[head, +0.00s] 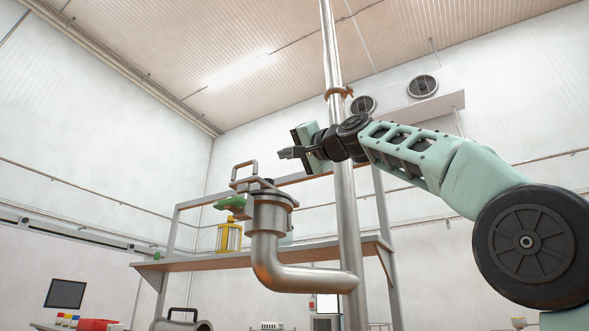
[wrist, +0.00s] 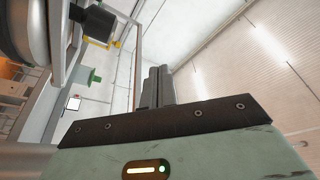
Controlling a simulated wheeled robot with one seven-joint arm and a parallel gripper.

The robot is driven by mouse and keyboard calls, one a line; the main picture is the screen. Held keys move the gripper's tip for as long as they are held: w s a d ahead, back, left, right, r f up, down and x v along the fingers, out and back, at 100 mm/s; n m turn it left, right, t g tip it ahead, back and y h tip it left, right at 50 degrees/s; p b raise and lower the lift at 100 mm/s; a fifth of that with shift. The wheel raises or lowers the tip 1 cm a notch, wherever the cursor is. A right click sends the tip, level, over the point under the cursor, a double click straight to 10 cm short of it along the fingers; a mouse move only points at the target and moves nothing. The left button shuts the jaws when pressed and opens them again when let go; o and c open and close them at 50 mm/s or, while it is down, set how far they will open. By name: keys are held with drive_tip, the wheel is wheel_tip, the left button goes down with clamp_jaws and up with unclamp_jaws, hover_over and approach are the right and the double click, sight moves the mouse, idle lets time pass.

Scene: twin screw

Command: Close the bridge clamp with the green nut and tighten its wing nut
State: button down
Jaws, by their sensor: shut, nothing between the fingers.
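A metal bridge clamp (head: 252,184) with a squared handle sits at the top of the flanged pipe elbow (head: 268,215) in the head view. The green wing nut (head: 230,202) sticks out at its left side. Whether the bridge is fully seated is too small to tell. My gripper (head: 283,153) is above and slightly right of the clamp, pointing left, apart from it. Its fingers are together and empty. In the wrist view the closed fingers (wrist: 158,88) point up past the gripper's body, and a green piece (wrist: 89,77) shows at left; I cannot tell if it is the nut.
A tall vertical pipe (head: 347,210) stands just right of the clamp, close to my arm. A shelf (head: 200,262) behind holds a yellow-framed container (head: 229,237). A round metal part (wrist: 25,30) is near at the wrist view's upper left. The air left of my gripper is free.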

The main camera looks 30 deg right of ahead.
sight(267, 187)
drive_tip(key=s+a+f+n+y+b, duration=0.2)
drive_tip(key=f+n+b, duration=0.3)
drive_tip(key=f+b, duration=0.4)
drive_tip(key=shift+s+a+b, duration=0.15)
drive_tip(key=shift+a+b, duration=0.7)
drive_tip(key=shift+a, duration=0.05)
drive_tip(key=shift+f, duration=0.2)
